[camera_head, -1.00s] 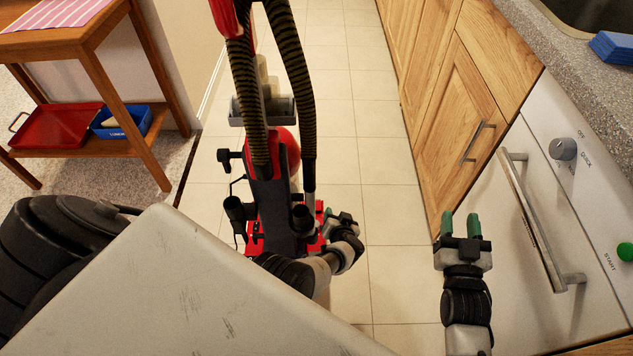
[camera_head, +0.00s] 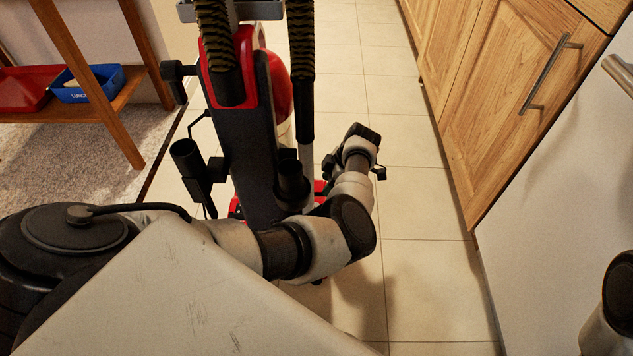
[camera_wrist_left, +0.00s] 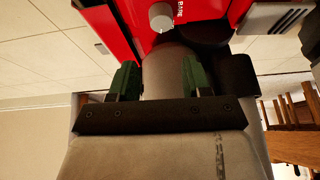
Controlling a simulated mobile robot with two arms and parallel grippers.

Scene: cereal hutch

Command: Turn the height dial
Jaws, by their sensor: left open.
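The height dial (camera_wrist_left: 160,17) is a small pale round knob on the red head of the vacuum cleaner, at the top of the left wrist view. Small lettering shows beside it. The upright red and black vacuum cleaner (camera_head: 258,150) stands on the floor in the head view, where the dial is hidden. My left gripper (camera_wrist_left: 163,82) is open, with its green fingertips spread apart below the dial in the wrist view. The dial is not between the fingers. In the head view, my left wrist is right of the vacuum. My right gripper is out of view.
Wooden cabinets (camera_head: 515,90) and a white appliance front (camera_head: 560,200) line the right side. A wooden shelf table (camera_head: 85,85) with a blue bin (camera_head: 88,84) stands at the left. Tiled floor (camera_head: 430,285) is open between the vacuum and cabinets.

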